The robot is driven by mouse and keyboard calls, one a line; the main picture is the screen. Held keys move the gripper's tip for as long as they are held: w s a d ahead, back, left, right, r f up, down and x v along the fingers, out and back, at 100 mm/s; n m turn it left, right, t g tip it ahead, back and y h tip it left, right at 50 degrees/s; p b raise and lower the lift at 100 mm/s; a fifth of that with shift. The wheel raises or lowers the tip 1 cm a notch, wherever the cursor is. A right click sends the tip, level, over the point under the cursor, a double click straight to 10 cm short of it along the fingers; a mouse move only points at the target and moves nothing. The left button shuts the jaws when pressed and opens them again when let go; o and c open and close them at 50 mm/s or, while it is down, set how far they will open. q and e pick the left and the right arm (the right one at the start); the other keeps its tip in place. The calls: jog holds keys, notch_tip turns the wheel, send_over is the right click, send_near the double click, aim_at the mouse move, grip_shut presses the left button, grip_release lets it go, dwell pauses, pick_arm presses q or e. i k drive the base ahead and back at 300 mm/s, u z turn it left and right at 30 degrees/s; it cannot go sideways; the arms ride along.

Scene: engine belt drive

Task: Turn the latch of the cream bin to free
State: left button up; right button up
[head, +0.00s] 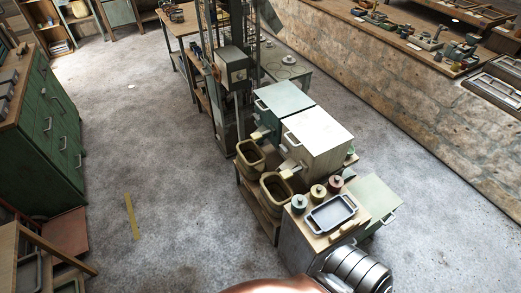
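The cream bin (318,135) is a large pale box standing among other boxes on a low bench right of centre. A bar handle (291,138) is on its left-facing side. A small pale yellowish tab (287,172), possibly its latch, sticks out low on that side. It is too small to tell which way it is turned. Neither of my grippers shows in the head view.
A grey-green bin (284,98) stands behind the cream one. Two tan baskets (275,190) sit at its left. Several small pots and a grey tray (331,213) stand in front. The floor (160,150) to the left is mostly clear, with a yellow strip (132,217).

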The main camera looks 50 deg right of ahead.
aim_at(284, 149)
jog(key=i, duration=1.55)
